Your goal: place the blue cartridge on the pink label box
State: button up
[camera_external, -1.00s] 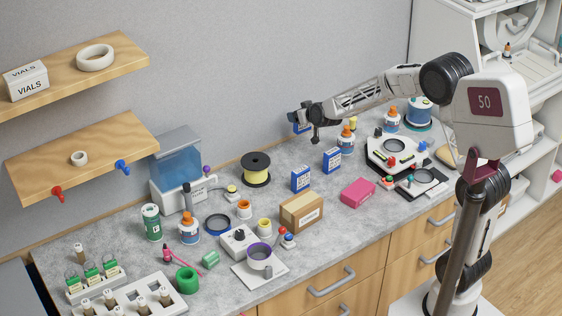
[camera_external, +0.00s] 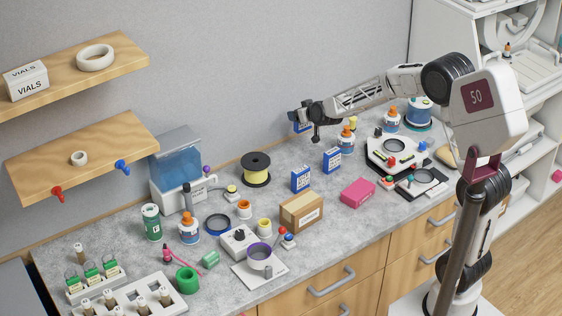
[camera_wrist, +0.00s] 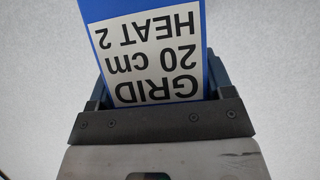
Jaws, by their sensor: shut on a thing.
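My gripper (camera_external: 298,117) is shut on a blue cartridge (camera_external: 302,128) and holds it in the air above the back of the counter, near the wall. In the wrist view the blue cartridge (camera_wrist: 209,45) sits between the fingers, its white label reading "GRID 20 cm HEAT 2" upside down. Its lower end is hidden by the gripper there. The pink box (camera_external: 358,192) lies on the counter toward the front edge, lower right of my gripper, with nothing on it. Its label cannot be read.
Two similar blue boxes stand on the counter, one at the left (camera_external: 300,179) and one at the right (camera_external: 332,160). A cardboard box (camera_external: 301,212) is left of the pink box. A white device (camera_external: 397,150) and orange-capped bottles (camera_external: 346,137) stand to the right.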

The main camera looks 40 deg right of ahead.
jog(key=s+r, duration=0.2)
jog(key=s, duration=1.7)
jog(key=s+r, duration=0.2)
jog(key=s, duration=1.6)
jog(key=s+f, duration=0.2)
jog(key=s, duration=0.4)
jog(key=s+d+f, duration=0.1)
jog(key=s+f, duration=0.2)
jog(key=s, duration=0.3)
jog(key=shift+s+d, duration=0.3)
jog(key=shift+w, duration=0.3)
send_over(356, 187)
jog(key=shift+w+f, duration=0.15)
jog(key=shift+f, duration=0.5)
jog(key=shift+f, duration=1.8)
